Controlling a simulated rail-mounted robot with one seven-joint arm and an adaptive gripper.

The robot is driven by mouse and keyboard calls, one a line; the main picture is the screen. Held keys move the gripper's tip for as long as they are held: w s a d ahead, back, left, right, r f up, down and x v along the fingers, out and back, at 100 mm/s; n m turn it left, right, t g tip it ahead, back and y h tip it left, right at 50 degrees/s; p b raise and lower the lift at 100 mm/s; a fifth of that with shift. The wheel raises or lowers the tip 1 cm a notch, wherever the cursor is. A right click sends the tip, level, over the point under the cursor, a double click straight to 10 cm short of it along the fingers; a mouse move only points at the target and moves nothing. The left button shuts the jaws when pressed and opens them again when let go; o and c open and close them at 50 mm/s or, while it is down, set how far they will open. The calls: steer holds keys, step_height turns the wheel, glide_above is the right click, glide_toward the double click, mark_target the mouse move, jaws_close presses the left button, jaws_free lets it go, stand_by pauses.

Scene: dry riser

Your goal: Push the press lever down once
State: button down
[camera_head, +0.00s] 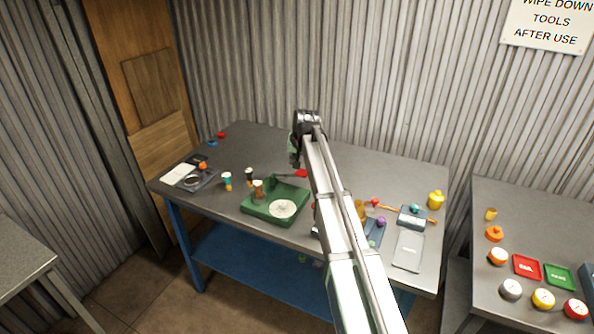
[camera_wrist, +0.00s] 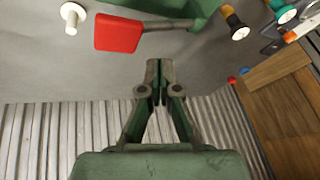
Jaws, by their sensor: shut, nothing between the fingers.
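The press (camera_head: 262,207) is a green block with a white round plate on the bench. Its lever ends in a red handle (camera_head: 301,173), seen at the press's back right. In the wrist view the red handle (camera_wrist: 117,35) is at the upper left, on a grey rod (camera_wrist: 165,25) that runs to the green press body (camera_wrist: 178,7). My gripper (camera_head: 294,163) is shut and empty above the bench, near the handle. In the wrist view my fingertips (camera_wrist: 159,66) show below the rod and right of the handle, apart from both in the picture. Height above the lever is unclear.
Small torches (camera_head: 227,180) stand left of the press. A dark tray (camera_head: 190,181) lies at the bench's left end. A yellow pot (camera_head: 436,199) and a grey panel (camera_head: 408,252) are at the right. The corrugated wall (camera_head: 250,70) stands behind. The back of the bench is fairly clear.

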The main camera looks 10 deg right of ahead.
steer(key=r, duration=0.1)
steer(key=a+r+p, duration=0.1)
steer(key=w+r, duration=0.1)
steer(key=shift+a+r+p, duration=0.15)
steer(key=shift+r+p, duration=0.15)
steer(key=shift+r, duration=0.1)
stand_by(0.4)
